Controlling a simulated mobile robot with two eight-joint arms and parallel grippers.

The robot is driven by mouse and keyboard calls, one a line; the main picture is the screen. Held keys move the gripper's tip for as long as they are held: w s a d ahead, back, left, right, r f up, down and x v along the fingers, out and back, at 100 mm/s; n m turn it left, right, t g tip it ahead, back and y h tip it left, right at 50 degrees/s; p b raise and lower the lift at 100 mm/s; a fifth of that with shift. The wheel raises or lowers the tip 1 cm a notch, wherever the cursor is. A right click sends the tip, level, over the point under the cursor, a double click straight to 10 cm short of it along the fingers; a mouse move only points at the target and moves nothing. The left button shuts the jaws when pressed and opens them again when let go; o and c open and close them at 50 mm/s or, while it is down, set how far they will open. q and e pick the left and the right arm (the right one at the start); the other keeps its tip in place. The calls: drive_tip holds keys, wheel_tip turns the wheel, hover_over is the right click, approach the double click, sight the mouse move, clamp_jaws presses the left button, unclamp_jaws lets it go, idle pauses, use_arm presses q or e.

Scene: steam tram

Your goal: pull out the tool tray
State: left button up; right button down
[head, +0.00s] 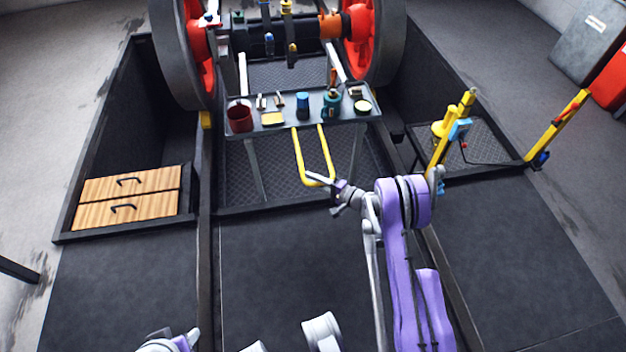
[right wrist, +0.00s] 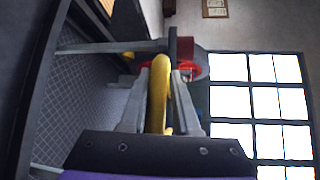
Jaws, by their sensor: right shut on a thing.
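The tool tray (head: 291,116) is a dark, shallow tray on thin legs, below the axle and between the red wheels. A yellow U-shaped handle (head: 301,152) reaches from its front edge toward me. My right gripper (head: 319,182) is shut on the near end of this handle. In the right wrist view the yellow bar (right wrist: 158,95) runs between the two grey fingers (right wrist: 158,118). On the tray are a dark red mug (head: 239,116), a blue container (head: 303,105), a teal container, yellow tins and small metal parts. My left gripper (head: 183,342) is only partly in view at the bottom edge.
A two-drawer wooden cabinet (head: 128,196) stands in the left pit. Yellow levers (head: 440,140) and a yellow-red post (head: 556,128) stand at right. The large wheels (head: 368,45) rise behind the tray. Dark floor plates (head: 290,260) in front are clear apart from my arms.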

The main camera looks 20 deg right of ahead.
drive_tip(key=shift+s+f, duration=0.1)
drive_tip(key=shift+f, duration=0.1)
drive_tip(key=c, duration=0.8)
unclamp_jaws()
drive_tip(key=shift+f, duration=0.1)
drive_tip(key=shift+o, duration=0.2)
drive_tip(key=p+v, duration=0.1)
drive_tip(key=v, duration=0.9)
drive_tip(key=shift+s+d+r+p, duration=0.25)
drive_tip(key=shift+p, duration=0.05)
drive_tip(key=shift+a, duration=0.1)
